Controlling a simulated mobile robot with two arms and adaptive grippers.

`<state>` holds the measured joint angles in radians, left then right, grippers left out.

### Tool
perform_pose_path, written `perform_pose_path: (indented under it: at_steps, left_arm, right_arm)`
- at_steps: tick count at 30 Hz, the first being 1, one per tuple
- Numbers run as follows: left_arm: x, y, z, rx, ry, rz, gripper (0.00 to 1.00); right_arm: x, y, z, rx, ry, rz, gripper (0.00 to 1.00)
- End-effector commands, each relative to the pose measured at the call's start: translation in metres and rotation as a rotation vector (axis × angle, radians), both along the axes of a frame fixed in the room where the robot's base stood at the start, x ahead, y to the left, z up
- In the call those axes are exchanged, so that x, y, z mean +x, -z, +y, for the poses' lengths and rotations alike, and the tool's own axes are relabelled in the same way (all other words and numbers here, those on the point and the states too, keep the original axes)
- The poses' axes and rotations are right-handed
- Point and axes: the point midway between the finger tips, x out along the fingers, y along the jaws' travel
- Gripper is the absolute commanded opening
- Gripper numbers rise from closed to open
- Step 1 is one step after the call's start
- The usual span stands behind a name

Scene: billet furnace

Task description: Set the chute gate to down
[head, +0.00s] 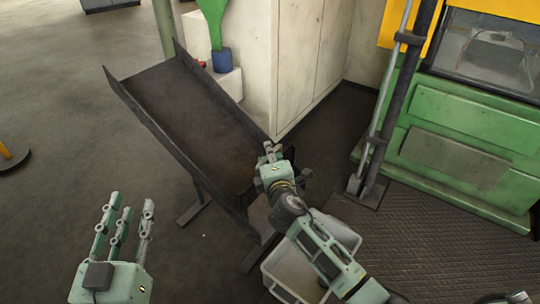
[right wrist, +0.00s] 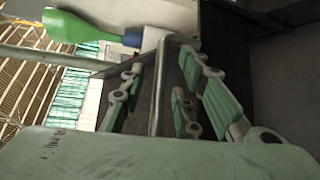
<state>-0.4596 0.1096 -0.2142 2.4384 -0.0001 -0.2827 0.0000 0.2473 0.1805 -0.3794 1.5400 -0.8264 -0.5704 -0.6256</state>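The chute (head: 180,110) is a dark, sloping metal trough running down toward the lower right. My right gripper (head: 270,150) is at the chute's right edge, near its lower end. In the right wrist view, a thin grey bar (right wrist: 157,88), perhaps the gate's handle, stands between the spread fingers of my right gripper (right wrist: 170,85). Gaps show beside the bar, and I cannot tell whether any finger touches it. The gate plate is not clearly seen; my right arm covers part of the lower chute. My left gripper (head: 122,225) is open and empty, left of the chute.
A white bin (head: 273,275) stands under the chute's lower end, partly behind my right arm. A pale cabinet (head: 305,60) and a blue and green item (head: 221,60) are behind the chute. A green machine (head: 450,140) is at right.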

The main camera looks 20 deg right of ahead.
Motion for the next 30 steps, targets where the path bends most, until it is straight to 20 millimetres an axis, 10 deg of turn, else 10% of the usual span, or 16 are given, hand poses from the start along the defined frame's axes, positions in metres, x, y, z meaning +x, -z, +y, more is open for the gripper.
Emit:
perform_pose_path:
  at_steps: [13, 30]
  left_arm:
    - [0.0001, 0.0002, 0.0000, 0.000, 0.000, 0.002, 0.30]
    - [-0.0002, -0.0017, -0.0002, -0.005, 0.000, -0.015, 0.30]
  right_arm:
    - [-0.0003, 0.0001, 0.0001, 0.000, 0.000, 0.000, 0.00]
    - [-0.0003, 0.0024, 0.0001, -0.002, 0.000, -0.001, 0.00]
